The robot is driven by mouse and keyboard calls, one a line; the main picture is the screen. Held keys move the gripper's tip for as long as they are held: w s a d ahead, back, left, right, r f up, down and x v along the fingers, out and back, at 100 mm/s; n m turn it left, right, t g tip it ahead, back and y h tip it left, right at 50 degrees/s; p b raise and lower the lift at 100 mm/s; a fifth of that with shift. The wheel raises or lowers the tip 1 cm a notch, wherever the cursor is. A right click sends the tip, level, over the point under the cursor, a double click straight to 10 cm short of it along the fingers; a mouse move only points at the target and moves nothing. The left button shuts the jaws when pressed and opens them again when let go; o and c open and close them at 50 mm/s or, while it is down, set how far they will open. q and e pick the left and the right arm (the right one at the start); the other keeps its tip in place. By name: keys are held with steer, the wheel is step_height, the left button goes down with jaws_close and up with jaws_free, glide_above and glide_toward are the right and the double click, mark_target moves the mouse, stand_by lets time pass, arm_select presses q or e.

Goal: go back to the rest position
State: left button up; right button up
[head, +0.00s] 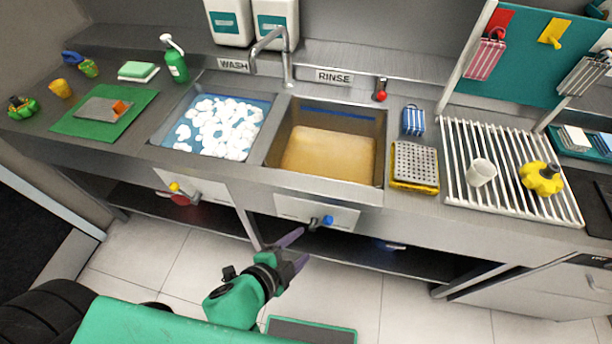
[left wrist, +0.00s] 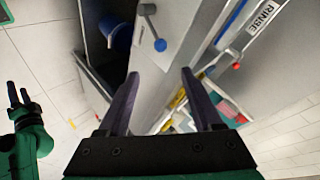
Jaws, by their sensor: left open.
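My left gripper (head: 300,247) is in front of the sink counter, over the floor, in the head view. Its dark fingers are apart with nothing between them. In the left wrist view its two fingers (left wrist: 159,76) are also spread and empty, with the cabinet front and a blue knob (left wrist: 160,45) beyond them. Another green arm of mine with a small dark gripper (left wrist: 19,94) shows at the left edge of the left wrist view, clear of the counter. It is too small to tell how its fingers stand. It is not in the head view.
The counter holds a left sink (head: 266,101) with white foamy pieces, a right sink (head: 379,150) with brownish water, and a white rack (head: 510,207) with a white cup (head: 481,172) and yellow part (head: 541,179). A blue valve knob (head: 327,220) projects near my left gripper. The floor is open.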

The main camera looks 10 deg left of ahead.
arm_select(q)
steer(key=s+a+f+n+g+y+b, duration=0.1)
steer(key=s+a+f+n+g+y, duration=0.15)
steer(key=a+f, duration=0.6)
steer(key=s+a+f+n+g+y, duration=0.1)
steer(key=a+f+n, duration=0.2)
steer(key=f, duration=1)
steer(key=s+a+f+n+g+y+b, duration=0.15)
steer(key=a+f, duration=0.35)
steer(key=f, duration=0.6)
steer(key=s+a+f+n+g, duration=0.3)
steer(key=s+f+n, duration=0.3)
steer(key=s, duration=0.8)
step_height(320, 180, down, 3)
steer(key=shift+a+r+n+g, duration=0.2)
steer(key=shift+n+g, duration=0.1)
steer(key=shift+g, duration=0.1)
